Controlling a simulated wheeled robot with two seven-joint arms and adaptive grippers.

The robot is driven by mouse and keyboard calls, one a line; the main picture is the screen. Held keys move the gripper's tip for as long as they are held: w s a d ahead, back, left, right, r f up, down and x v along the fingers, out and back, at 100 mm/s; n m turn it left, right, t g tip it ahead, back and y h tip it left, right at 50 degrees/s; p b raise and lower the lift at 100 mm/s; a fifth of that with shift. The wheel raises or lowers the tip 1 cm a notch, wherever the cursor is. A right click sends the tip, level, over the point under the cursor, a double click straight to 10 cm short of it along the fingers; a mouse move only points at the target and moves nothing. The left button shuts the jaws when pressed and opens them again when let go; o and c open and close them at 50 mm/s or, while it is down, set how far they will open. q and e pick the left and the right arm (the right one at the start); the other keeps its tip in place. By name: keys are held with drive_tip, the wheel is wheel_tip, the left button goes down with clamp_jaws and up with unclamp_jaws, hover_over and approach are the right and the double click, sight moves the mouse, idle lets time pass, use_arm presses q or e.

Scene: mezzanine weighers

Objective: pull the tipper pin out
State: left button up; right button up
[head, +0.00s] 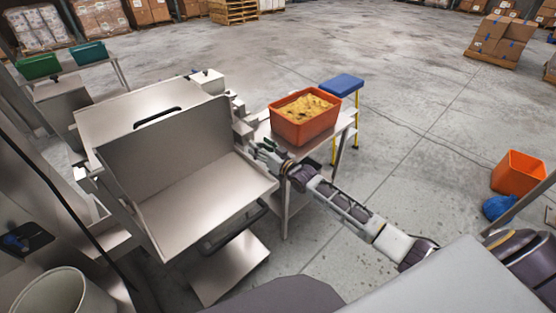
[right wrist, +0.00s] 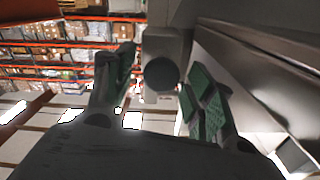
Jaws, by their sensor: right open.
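The tipper is a stainless steel machine with a large tilted tray (head: 195,200), left of centre in the head view. My right gripper (head: 262,150) is at the tray's right side, by the small grey blocks on the machine's edge. In the right wrist view my right gripper (right wrist: 163,65) is open, its green-padded fingers on either side of a grey round-ended knob (right wrist: 162,73), which appears to be the tipper pin. Whether the pads touch it cannot be told. In the head view the pin cannot be made out near the gripper. My left gripper is not in view.
An orange crate of yellow pieces (head: 305,117) stands on a steel table (head: 345,121) just beyond my right gripper. A blue-topped step stool (head: 343,84) is behind it. Open concrete floor lies beyond.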

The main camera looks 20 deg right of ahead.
drive_tip(key=v, duration=1.1)
idle(0.6)
drive_tip(key=shift+s, duration=0.1)
drive_tip(key=shift+s, duration=0.15)
idle(0.5)
